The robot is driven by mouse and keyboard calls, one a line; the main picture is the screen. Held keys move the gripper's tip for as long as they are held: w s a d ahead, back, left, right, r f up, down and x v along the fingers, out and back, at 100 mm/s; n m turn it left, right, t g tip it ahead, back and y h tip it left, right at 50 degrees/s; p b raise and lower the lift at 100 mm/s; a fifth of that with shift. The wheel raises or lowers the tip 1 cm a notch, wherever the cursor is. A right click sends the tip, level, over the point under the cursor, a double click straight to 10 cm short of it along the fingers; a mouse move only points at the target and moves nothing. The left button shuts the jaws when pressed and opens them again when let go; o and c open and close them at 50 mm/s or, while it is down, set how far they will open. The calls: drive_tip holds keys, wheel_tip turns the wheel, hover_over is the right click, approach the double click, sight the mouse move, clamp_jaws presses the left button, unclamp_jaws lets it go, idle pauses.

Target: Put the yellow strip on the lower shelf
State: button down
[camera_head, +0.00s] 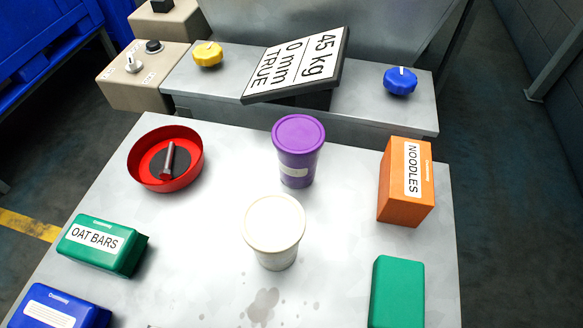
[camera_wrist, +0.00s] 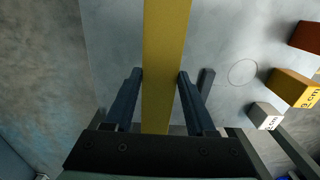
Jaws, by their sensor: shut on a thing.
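The yellow strip (camera_wrist: 166,40) is long and flat and runs from the top edge of the wrist view down between my fingers. My gripper (camera_wrist: 159,76) is shut on it, with one dark finger on each side. The strip's far end is out of the picture. Neither my gripper nor the strip shows in the head view. I cannot tell which surface is the lower shelf; a grey surface (camera_wrist: 225,45) lies beneath the strip in the wrist view.
In the wrist view, a yellow block (camera_wrist: 288,86), a pale block (camera_wrist: 263,115) and a red-brown block (camera_wrist: 306,37) stand at the right. The head view shows a table (camera_head: 205,235) with a red bowl (camera_head: 190,182), purple cup (camera_head: 298,160), white cup (camera_head: 274,230) and several packages.

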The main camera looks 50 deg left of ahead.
drive_tip(key=shift+w, duration=0.2)
drive_tip(key=shift+f, duration=0.15)
drive_tip(key=f+b, duration=0.1)
drive_tip(key=f, duration=0.1)
drive_tip(key=f+b, duration=0.2)
drive_tip(key=f, duration=0.1)
drive_tip(key=shift+s+f, duration=0.2)
drive_tip(key=shift+f, duration=0.1)
drive_tip(key=shift+w+f+b, duration=0.1)
drive_tip(key=shift+f+b, duration=0.8)
drive_tip(key=shift+f, duration=1.1)
drive_tip(key=shift+f, duration=0.15)
drive_tip(key=shift+c, duration=1.1)
unclamp_jaws()
